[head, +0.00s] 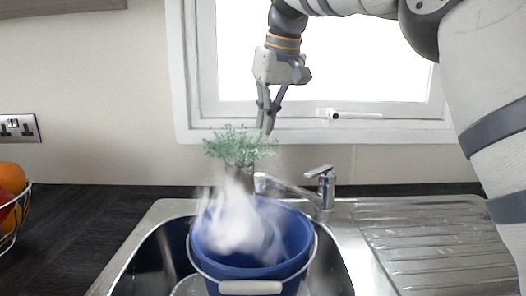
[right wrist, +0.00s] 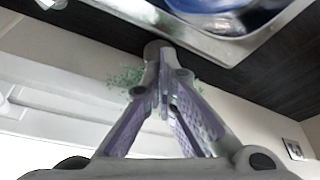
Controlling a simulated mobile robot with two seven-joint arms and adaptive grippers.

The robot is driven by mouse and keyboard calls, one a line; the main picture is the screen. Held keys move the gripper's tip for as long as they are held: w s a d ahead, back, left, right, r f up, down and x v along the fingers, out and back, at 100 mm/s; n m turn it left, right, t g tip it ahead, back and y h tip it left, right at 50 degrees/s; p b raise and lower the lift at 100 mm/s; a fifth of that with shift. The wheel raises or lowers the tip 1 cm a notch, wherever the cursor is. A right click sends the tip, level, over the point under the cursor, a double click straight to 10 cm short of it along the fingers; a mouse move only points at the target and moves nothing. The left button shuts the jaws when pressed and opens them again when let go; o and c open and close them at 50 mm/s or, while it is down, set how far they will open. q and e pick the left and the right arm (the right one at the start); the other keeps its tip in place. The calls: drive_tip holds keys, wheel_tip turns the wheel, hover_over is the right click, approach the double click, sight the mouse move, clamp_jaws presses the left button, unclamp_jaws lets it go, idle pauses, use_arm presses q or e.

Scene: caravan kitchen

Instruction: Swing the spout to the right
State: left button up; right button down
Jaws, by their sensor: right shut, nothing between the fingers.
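The tap (head: 326,188) stands behind the sink at its right side. Its metal spout (head: 288,188) points left, with its end behind the blue bucket's back rim, close to a potted plant. My right gripper (head: 267,132) hangs down in front of the window, above the plant and the spout's end, apart from the spout. Its fingers are shut and empty; they also show close together in the right wrist view (right wrist: 165,105). The spout cannot be made out clearly in the right wrist view. My left gripper is in no view.
A blue bucket (head: 296,258) with whitish vapour over it stands in the sink (head: 150,245). The green plant (head: 238,145) is behind it. A ribbed drainer (head: 430,240) lies clear at right. A fruit basket (head: 14,232) is at left. A window handle (head: 350,115) is behind.

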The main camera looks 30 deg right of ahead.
drive_tip(key=p, duration=0.1)
hover_over(294, 190)
drive_tip(key=w+a, duration=0.4)
drive_tip(key=f, duration=0.8)
drive_tip(key=shift+s+d+f, duration=0.15)
drive_tip(key=shift+s+f, duration=0.05)
drive_tip(key=shift+f, duration=0.4)
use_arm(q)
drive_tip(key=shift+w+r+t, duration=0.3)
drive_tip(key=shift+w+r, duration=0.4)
use_arm(e)
drive_tip(key=shift+w, duration=0.1)
